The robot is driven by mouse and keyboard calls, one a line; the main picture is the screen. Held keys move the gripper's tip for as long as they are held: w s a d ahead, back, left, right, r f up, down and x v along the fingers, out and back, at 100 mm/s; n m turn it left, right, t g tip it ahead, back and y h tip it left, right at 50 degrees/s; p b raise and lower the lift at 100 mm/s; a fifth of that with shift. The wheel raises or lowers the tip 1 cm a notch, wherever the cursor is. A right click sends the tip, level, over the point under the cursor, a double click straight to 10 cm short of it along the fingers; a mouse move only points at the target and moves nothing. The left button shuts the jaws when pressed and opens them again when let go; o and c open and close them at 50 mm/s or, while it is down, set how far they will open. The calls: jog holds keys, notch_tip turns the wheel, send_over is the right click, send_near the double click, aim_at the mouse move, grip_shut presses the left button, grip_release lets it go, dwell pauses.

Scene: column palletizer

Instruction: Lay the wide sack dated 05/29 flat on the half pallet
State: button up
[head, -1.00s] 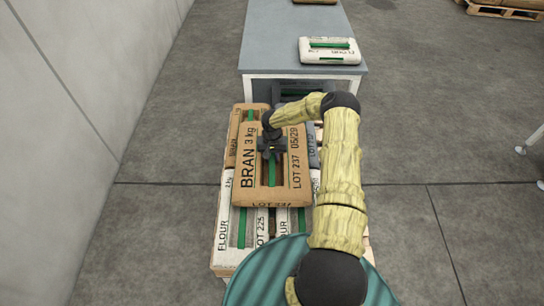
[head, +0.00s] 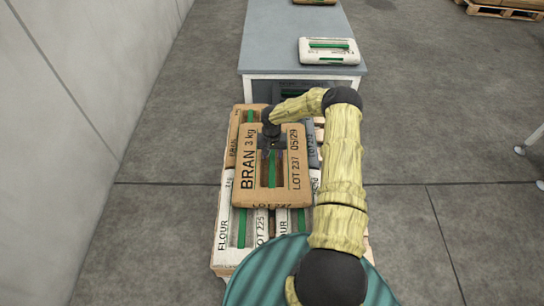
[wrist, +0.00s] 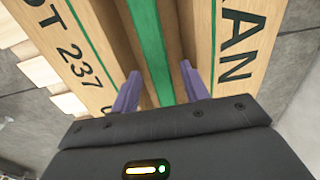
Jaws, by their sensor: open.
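The wide brown sack (head: 298,165) reads BRAN 3 kg, LOT 237, 05/29. It lies about flat on top of the sacks stacked on the half pallet (head: 222,267). A green strip runs along a recess in its middle. My gripper (head: 271,143) is at the sack's far part and is open. In the wrist view its two purple fingers (wrist: 160,85) stand apart on either side of the green strip (wrist: 148,40), not closed on it. Whether the fingertips still reach into the recess is unclear.
White FLOUR sacks (head: 226,215) lie beneath in front, and a brown sack (head: 235,130) and a grey sack lie behind. A blue-grey table (head: 275,50) beyond carries a white sack (head: 328,51) and a brown sack at its far edge. Open floor lies right; a wall stands left.

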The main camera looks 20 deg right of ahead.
aim_at(272, 157)
notch_tip(272, 157, up, 11)
dwell(0.3)
dwell(0.5)
